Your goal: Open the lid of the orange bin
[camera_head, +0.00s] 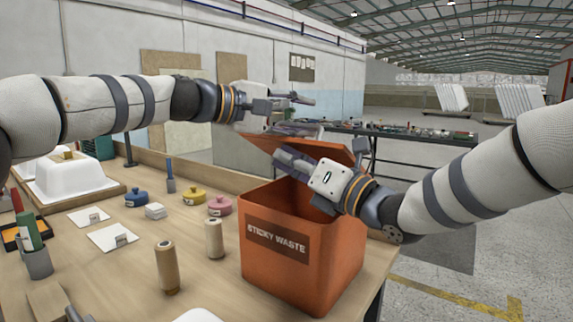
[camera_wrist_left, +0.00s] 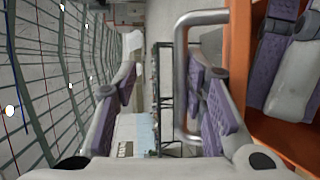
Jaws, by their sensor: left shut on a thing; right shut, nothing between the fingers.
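The orange bin (camera_head: 290,262), labelled "STICKY WASTE", stands on the table's right part. Its lid (camera_head: 320,143) is raised and tilted, with the bin's mouth exposed below it. My left gripper (camera_head: 298,112) is above and behind the lid's upper edge, shut on the lid's handle. In the left wrist view the grey metal handle (camera_wrist_left: 182,85) runs beside the right-hand finger, and the orange lid (camera_wrist_left: 240,75) lies to its right. My right gripper (camera_head: 285,158) is shut and empty at the bin's mouth, under the raised lid. It also shows in the left wrist view (camera_wrist_left: 280,40).
The wooden table (camera_head: 195,270) holds a brown spool (camera_head: 167,268), a cream spool (camera_head: 214,238), blue (camera_head: 136,197), yellow (camera_head: 194,195) and pink (camera_head: 219,205) pots, and a white mould (camera_head: 75,178). A cluttered long bench (camera_head: 420,135) stands behind. Floor is open at the right.

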